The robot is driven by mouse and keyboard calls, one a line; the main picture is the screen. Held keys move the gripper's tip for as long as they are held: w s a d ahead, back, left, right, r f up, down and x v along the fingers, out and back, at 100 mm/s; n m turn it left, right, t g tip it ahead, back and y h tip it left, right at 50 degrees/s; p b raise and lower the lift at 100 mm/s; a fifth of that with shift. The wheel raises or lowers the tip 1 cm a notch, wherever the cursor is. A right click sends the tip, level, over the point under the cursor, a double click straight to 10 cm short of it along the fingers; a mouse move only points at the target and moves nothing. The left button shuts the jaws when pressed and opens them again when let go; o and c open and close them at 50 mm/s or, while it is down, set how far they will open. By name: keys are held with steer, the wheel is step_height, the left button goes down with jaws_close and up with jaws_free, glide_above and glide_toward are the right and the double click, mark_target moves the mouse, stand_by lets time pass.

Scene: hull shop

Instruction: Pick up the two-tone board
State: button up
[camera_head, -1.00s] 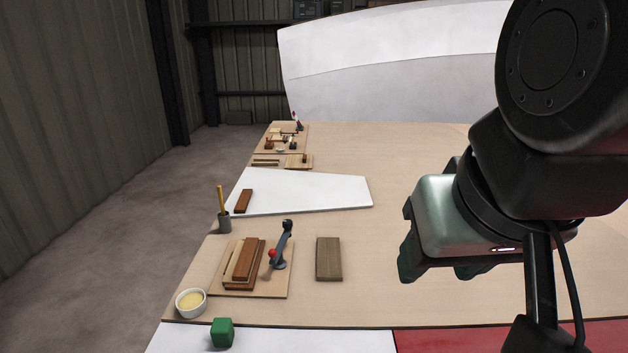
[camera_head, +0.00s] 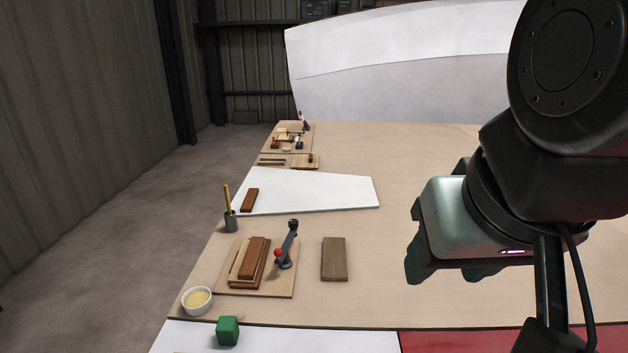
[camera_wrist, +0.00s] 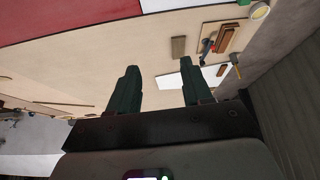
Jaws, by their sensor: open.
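A stack of red-brown and pale wood (camera_head: 250,259) lies on a small base board (camera_head: 227,284) at the table's left. Its two colours show, but I cannot tell whether it is one two-tone board or separate pieces. A plain grey-brown board (camera_head: 334,258) lies flat to its right; it also shows in the wrist view (camera_wrist: 178,46). My gripper (camera_head: 446,272) is raised above the table, right of both. In the wrist view my gripper (camera_wrist: 160,73) has its fingers wide apart with nothing between them.
A clamp (camera_head: 287,246) with a red knob stands beside the stack. A cup with a pencil (camera_head: 230,221), a bowl (camera_head: 197,299) and a green cube (camera_head: 228,331) are near the left edge. A white panel (camera_head: 315,190) lies behind. The table's middle is clear.

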steer(key=o, duration=0.5)
